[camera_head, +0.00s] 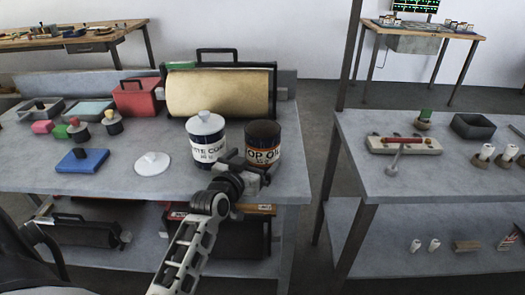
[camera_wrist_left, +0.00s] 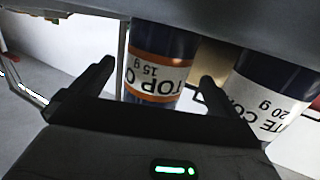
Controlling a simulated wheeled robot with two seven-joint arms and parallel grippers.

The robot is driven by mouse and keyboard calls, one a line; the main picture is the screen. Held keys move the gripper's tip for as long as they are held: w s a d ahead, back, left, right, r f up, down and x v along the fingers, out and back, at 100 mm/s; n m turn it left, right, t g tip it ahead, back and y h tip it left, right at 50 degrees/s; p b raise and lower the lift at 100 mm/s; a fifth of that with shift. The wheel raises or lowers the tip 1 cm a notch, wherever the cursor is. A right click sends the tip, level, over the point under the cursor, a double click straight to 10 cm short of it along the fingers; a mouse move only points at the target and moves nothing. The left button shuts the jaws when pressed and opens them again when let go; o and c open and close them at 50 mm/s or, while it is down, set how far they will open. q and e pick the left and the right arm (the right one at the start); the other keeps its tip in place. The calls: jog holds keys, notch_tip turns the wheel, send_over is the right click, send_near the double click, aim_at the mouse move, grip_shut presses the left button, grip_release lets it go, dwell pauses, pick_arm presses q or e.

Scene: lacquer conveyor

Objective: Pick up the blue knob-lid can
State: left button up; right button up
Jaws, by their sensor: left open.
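The blue knob-lid can (camera_head: 209,157) stands upright on the grey table, with a white knobbed lid on top and a white label. A second dark can (camera_head: 262,148) with an orange-edged label and a dark top stands just right of it. My left gripper (camera_head: 248,170) is open and empty at the front of the two cans. In the left wrist view, the orange-edged can (camera_wrist_left: 155,72) shows between the open fingers, beyond their tips as far as I can tell. The blue can (camera_wrist_left: 272,92) is outside them, at the right. My right gripper is not in view.
A loose white lid (camera_head: 153,163) and a blue block (camera_head: 82,160) lie left of the cans. A tan roll in a black frame (camera_head: 221,92) and a red box (camera_head: 138,98) stand behind. A separate table (camera_head: 385,185) is at right, across a gap.

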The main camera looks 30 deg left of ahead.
pick_arm(q)
jog(key=x, duration=0.3)
jog(key=shift+w, duration=0.4)
jog(key=c, duration=1)
jog(key=shift+c, duration=1.4)
jog(key=shift+r, duration=0.2)
